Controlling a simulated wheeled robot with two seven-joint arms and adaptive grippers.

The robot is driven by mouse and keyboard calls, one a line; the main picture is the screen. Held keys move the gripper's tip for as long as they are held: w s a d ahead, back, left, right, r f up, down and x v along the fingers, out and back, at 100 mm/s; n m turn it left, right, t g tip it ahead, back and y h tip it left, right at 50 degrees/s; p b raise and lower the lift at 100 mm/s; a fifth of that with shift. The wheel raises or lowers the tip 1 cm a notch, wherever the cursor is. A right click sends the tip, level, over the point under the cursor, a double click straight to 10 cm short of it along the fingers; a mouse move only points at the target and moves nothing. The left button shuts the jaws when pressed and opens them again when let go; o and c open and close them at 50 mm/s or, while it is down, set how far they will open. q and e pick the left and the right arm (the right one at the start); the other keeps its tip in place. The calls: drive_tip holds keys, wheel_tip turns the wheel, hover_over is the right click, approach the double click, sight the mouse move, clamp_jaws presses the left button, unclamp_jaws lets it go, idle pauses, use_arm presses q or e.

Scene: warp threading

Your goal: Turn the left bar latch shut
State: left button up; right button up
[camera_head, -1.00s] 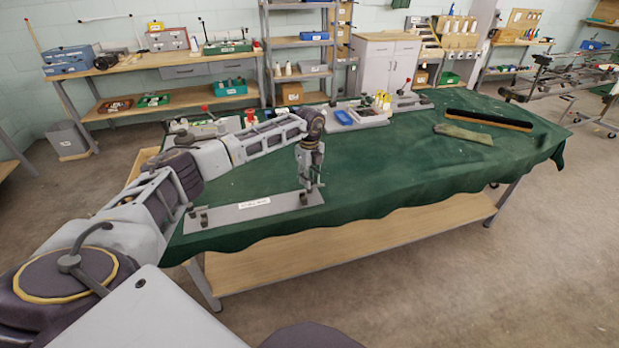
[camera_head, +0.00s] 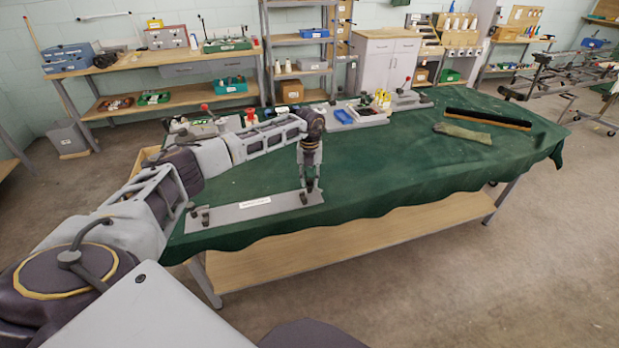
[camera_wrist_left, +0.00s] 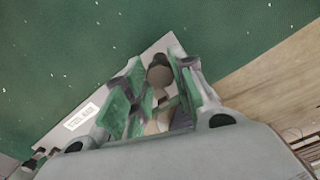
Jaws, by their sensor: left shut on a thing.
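A grey bar plate (camera_head: 232,213) with a white label lies along the near left edge of the green-covered table. It also shows in the left wrist view (camera_wrist_left: 150,55). Small dark fittings (camera_head: 200,216) stand at its left end. My left gripper (camera_head: 309,187) points down at the plate's right end and is shut on the latch there. In the left wrist view, the latch's round dark knob (camera_wrist_left: 160,75) shows between the green-padded fingers (camera_wrist_left: 156,102). The fingers hide most of the latch, so its exact angle is unclear. My right gripper is not in view.
The green cloth (camera_head: 390,165) is bare right of my left gripper. Trays and a blue box (camera_head: 342,116) stand along the table's far side. A long dark brush-like bar (camera_head: 488,119) and an olive cloth (camera_head: 463,133) lie at the far right.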

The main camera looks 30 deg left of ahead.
use_arm(q)
drive_tip(key=shift+r+m, duration=0.1)
drive_tip(key=shift+m, duration=0.7)
drive_tip(key=m, duration=0.3)
drive_tip(key=shift+m, duration=1.4)
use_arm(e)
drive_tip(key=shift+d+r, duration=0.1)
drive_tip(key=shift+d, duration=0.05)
